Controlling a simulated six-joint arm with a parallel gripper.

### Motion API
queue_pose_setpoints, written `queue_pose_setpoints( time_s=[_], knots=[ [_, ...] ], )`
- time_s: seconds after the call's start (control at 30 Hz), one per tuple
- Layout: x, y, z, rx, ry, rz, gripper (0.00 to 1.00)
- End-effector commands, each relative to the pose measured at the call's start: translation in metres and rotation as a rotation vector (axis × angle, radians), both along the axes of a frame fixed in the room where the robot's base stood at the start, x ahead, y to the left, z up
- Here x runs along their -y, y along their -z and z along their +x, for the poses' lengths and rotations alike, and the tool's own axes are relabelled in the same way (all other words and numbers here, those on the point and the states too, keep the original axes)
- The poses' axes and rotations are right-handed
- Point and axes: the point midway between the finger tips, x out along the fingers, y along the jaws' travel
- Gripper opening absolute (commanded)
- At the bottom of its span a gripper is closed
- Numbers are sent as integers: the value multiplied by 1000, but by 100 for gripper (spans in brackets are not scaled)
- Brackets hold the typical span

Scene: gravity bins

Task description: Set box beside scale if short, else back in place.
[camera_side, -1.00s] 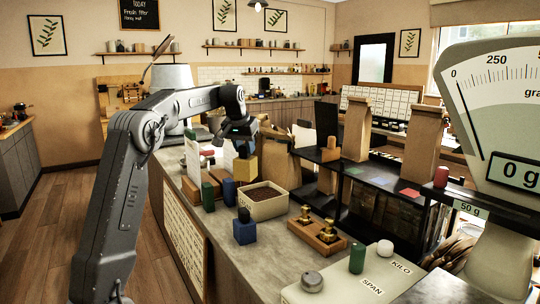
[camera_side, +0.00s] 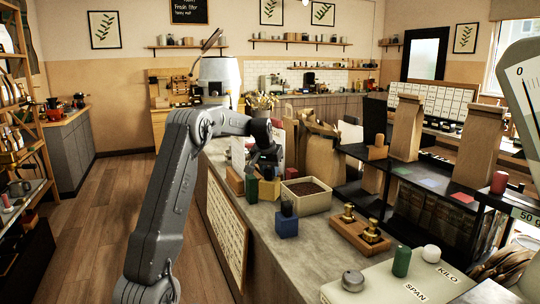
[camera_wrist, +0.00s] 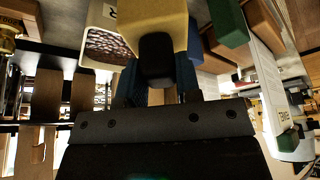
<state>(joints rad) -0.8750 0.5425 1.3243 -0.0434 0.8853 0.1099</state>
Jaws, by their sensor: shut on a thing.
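A dark rounded piece is in front of the yellow box, and blue shows on both sides. The side view does not clearly show the yellow box. The scale (camera_side: 529,85) is at the right edge, mostly cut off; its reading is out of view.
A blue block (camera_side: 287,227) with a dark top is nearer. A wooden weight stand (camera_side: 352,235) is right of it. Tall paper bags (camera_side: 406,128) stand behind.

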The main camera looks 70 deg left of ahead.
Motion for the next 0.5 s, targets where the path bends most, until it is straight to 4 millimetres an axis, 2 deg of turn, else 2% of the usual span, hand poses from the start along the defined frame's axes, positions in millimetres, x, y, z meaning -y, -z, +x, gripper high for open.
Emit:
queue_pose_setpoints(
  time_s=[0.5],
  knots=[
    [1,9,0,3,0,1,0]
  ],
)
